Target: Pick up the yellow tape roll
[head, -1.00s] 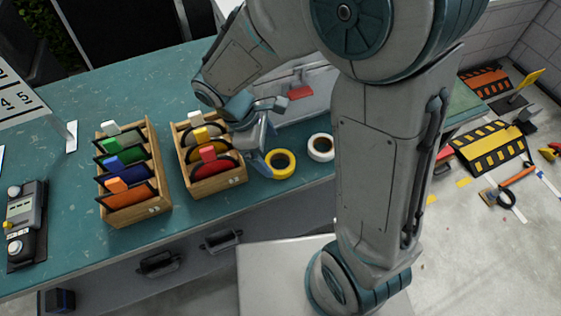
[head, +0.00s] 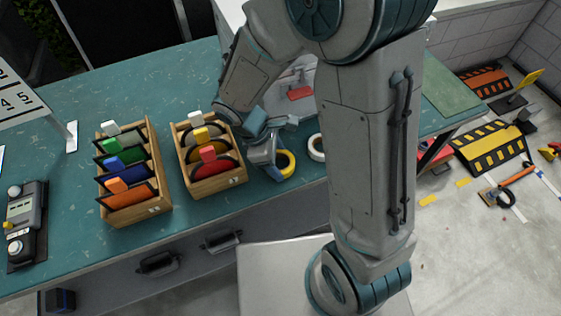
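The yellow tape roll (head: 290,164) lies on the teal table, to the right of the right-hand wooden box. My gripper (head: 270,168) is at the roll's left side and covers its left part. The fingertips are small and partly hidden, so I cannot tell whether they are open or shut, or whether they touch the roll.
A white tape roll (head: 315,148) lies just right of the yellow one, partly behind my arm. A black control unit (head: 27,225) stands at the table's left. The table's front edge is close to the roll.

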